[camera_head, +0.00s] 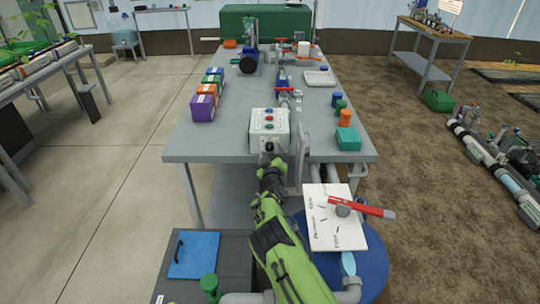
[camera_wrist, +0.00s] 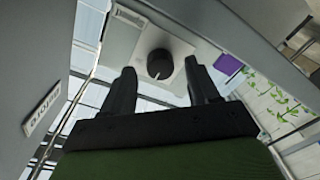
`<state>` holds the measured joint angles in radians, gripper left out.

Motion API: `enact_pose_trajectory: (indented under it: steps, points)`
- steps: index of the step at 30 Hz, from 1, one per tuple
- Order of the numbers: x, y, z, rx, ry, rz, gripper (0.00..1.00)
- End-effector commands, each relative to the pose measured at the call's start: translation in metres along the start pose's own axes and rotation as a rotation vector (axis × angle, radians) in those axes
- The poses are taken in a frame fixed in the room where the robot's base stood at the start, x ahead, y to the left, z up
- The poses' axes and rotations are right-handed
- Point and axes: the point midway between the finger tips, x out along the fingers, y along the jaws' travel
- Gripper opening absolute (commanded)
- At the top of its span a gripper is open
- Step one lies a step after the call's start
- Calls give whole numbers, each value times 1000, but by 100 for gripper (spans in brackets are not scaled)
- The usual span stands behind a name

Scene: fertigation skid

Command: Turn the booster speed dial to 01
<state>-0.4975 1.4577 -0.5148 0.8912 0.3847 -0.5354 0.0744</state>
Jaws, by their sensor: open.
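A round black dial (camera_wrist: 159,64) with a white pointer line sits on a pale plate in the wrist view. In the head view my gripper (camera_head: 268,158) is at the near side of a white control box (camera_head: 283,131) with coloured buttons on top. The dial is hidden there. I cannot read any number at the dial.
The box stands near the front edge of a grey table (camera_head: 220,143). Coloured bins (camera_head: 203,108) stand to its left, small coloured containers to its right. A white board (camera_head: 325,235) with a red-handled lever (camera_head: 360,207) is right of my arm. A white label (camera_wrist: 42,113) shows at left.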

Motion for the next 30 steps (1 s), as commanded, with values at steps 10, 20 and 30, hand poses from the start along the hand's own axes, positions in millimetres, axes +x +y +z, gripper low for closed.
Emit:
enact_pose_trajectory:
  steps: [10,20,30]
  points:
    - [13,0,0,-1,0,-3,60]
    - [12,0,-1,-1,1,-2,28]
    - [12,-1,-1,-10,1,-3,4]
